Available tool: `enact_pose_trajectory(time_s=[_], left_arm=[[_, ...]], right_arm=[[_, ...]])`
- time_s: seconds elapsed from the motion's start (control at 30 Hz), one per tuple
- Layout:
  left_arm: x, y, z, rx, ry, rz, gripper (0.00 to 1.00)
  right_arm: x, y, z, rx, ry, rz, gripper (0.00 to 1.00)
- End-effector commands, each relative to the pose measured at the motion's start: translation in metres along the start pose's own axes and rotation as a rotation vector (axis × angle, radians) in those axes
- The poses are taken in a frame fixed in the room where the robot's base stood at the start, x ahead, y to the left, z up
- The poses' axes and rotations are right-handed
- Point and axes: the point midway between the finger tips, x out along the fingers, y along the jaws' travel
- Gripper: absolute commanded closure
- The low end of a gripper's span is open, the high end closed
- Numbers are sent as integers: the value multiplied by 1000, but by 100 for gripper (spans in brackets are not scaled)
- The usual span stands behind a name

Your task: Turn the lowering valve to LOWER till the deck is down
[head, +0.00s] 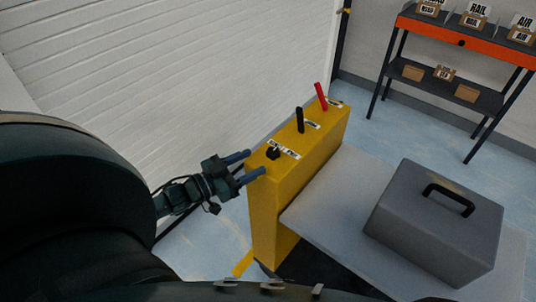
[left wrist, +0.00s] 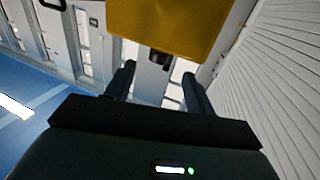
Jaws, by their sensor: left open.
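The yellow control column (head: 265,205) stands at the centre of the head view. On its top are a small black knob (head: 273,153) at the near end, a black lever (head: 299,120) in the middle and a red lever (head: 321,97) at the far end. The knob looks like the valve, but the labels are too small to read. My left gripper (head: 256,164) is open, its fingers pointing at the knob from the left, apart from it. In the left wrist view the knob (left wrist: 160,57) shows beyond and between the fingertips. The grey deck (head: 325,205) appears raised above the floor.
A grey case with a black handle (head: 435,225) sits on the deck. An orange and dark shelf rack (head: 450,100) with boxes stands at the back right. A white ribbed wall (head: 180,70) is behind the column at left. Blue floor lies clear between deck and rack.

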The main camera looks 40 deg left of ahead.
Motion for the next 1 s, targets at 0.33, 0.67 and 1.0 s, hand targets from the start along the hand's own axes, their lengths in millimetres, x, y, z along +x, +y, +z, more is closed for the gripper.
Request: enact_pose_trajectory(time_s=[0.33, 0.67, 1.0], left_arm=[[53, 0, 0, -1, 1, -1, 46], [61, 0, 0, -1, -1, -1, 46], [61, 0, 0, -1, 0, -1, 65]], right_arm=[[1, 1, -1, 8, 3, 5, 64], [1, 1, -2, 13, 5, 7, 64], [1, 1, -2, 10, 5, 6, 64]])
